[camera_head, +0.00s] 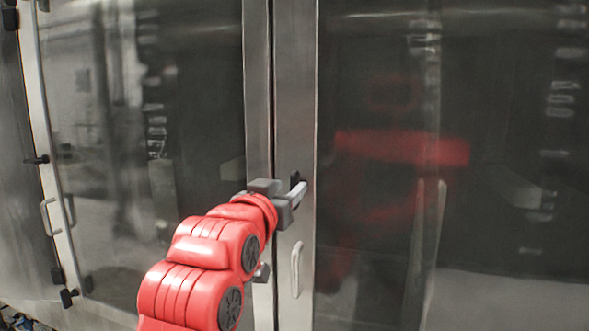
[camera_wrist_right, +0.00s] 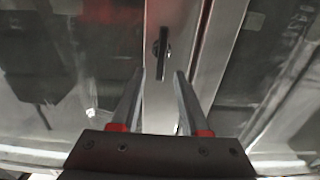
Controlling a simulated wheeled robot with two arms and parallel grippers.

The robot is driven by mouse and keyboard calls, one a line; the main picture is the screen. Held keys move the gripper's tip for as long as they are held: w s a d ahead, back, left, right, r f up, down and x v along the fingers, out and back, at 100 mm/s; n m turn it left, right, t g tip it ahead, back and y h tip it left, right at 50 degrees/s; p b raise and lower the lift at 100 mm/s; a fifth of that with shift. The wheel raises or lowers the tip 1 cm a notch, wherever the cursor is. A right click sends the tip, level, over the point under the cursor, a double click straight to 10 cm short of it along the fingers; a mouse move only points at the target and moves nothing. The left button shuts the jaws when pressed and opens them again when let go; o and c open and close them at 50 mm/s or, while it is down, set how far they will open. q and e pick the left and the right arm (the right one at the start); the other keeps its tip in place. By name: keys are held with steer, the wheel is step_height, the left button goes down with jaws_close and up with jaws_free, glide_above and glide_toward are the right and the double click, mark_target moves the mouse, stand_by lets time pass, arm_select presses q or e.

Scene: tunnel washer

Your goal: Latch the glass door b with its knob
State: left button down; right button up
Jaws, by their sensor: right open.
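Two tall glass doors in steel frames meet at a vertical seam near the middle of the head view. The right-hand glass door (camera_head: 500,180) has a dark knob (camera_head: 295,178) on its steel stile. In the right wrist view the knob (camera_wrist_right: 164,48) is a narrow dark bar lying nearly along the stile. My right gripper (camera_head: 297,190) is at the knob, partly covering it. In the wrist view its fingers (camera_wrist_right: 160,73) are open, one on each side of the bar's lower end; I cannot tell if they touch it. My left gripper is not in view.
A pale pull handle (camera_head: 296,270) stands out from the stile below the knob. The left-hand glass door (camera_head: 190,120) looks flush with the right one. Another handle (camera_head: 47,216) and black hinges are at far left. The glass reflects my red arm.

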mark_target(292, 183)
steer(key=p+x, duration=0.1)
steer(key=x, duration=0.4)
jaws_close()
